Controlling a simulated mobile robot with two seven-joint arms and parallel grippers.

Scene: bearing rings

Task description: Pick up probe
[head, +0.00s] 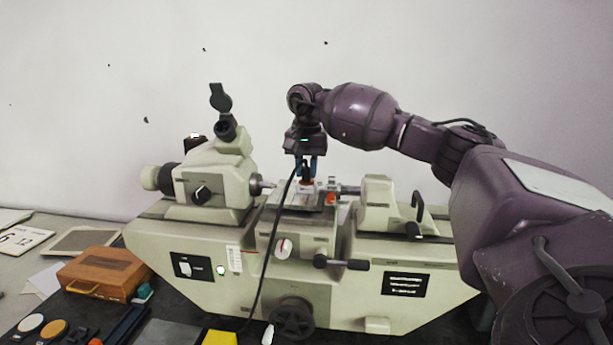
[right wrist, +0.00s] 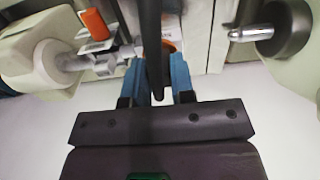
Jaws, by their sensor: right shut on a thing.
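My right gripper (head: 306,170), with blue fingers, points down over the small stage (head: 303,197) in the middle of the measuring machine. It is shut on the probe (head: 307,181), which shows as a small dark reddish-brown piece between the fingertips, just above the stage. Whether the probe touches the stage cannot be told. In the right wrist view, the blue fingers (right wrist: 159,66) stand on either side of a black cable (right wrist: 151,35) that hides much of the grasp. My left gripper is not in view.
The pale green machine has a headstock (head: 215,185) left of the gripper and a tailstock (head: 377,203) on the right, both close by. A black cable (head: 268,258) hangs down the machine's front. A wooden box (head: 104,272) and several small items lie at the lower left.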

